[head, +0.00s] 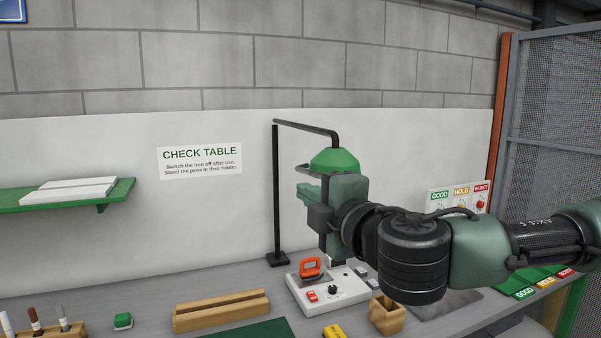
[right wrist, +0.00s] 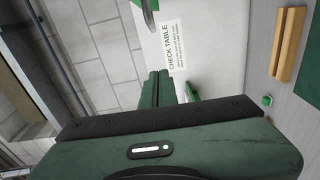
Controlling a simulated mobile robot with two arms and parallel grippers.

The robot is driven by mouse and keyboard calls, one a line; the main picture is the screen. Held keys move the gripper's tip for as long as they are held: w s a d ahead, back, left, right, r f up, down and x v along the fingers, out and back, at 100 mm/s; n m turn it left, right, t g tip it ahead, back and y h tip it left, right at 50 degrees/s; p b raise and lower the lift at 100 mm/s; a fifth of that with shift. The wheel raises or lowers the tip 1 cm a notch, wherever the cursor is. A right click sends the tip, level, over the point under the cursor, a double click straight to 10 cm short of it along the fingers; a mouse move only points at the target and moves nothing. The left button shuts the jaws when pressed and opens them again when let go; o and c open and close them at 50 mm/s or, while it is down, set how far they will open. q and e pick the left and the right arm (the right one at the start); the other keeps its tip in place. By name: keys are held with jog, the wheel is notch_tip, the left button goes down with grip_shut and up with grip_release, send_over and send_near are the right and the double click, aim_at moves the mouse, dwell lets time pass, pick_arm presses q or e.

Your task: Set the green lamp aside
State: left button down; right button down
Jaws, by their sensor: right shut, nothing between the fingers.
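The green lamp (head: 335,157) has a cone-shaped green shade hanging from a black stand with an upright post and a top arm. It stands at the back of the table, against the white panel. My right gripper (head: 305,194) is just below and in front of the shade, partly covering the lamp's lower part. Its fingers point left and are shut with nothing between them; they also show in the right wrist view (right wrist: 159,87). I cannot tell whether the gripper touches the lamp. My left gripper is not in view.
Below my right gripper sits a white box with knobs and an orange-handled tool (head: 311,267). A wooden block (head: 221,310), a pen holder (head: 50,332), a small green item (head: 123,321) and a wooden cup (head: 387,315) stand nearby. The table's back left is clear.

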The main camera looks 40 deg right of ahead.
jog(key=shift+r, duration=0.15)
jog(key=w+d+p, duration=0.5)
jog(key=w+p, duration=0.1)
jog(key=w, duration=0.4)
jog(key=shift+d, duration=0.35)
jog(key=shift+w+a, duration=0.1)
jog(key=shift+w, duration=0.05)
